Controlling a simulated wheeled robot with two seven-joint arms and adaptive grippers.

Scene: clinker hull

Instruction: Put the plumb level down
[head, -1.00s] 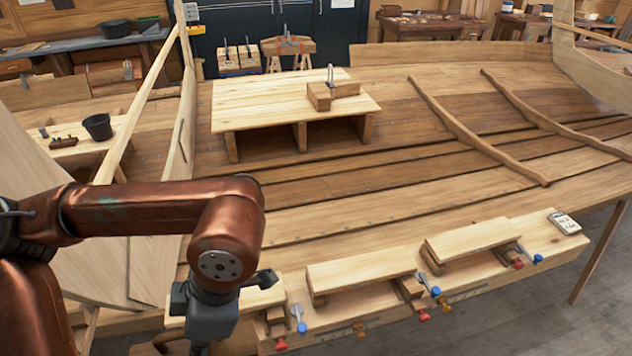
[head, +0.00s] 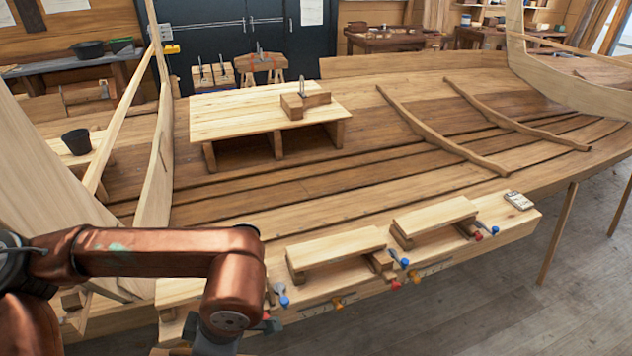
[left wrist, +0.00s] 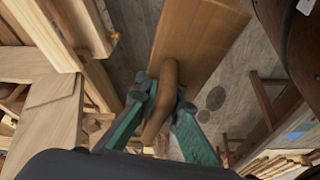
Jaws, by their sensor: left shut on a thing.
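A brown wooden thing with a flat board and a rounded handle, which I take to be the plumb level (left wrist: 200,42), fills the upper middle of the left wrist view. My left gripper (left wrist: 163,97) is shut around its rounded handle part, and the board extends beyond the fingers, with grey floor behind it. In the head view my left gripper (head: 229,328) is at the bottom, over the near edge of the hull, partly behind my arm. My right gripper is not in view.
Raised boards (head: 336,247) with blue- and red-handled clamps and a small pale box (head: 518,200) line the near ledge. A plank-topped stand (head: 262,112) carries a wooden block (head: 305,104). A black bucket (head: 76,141) stands at left. The plank hull between is largely clear.

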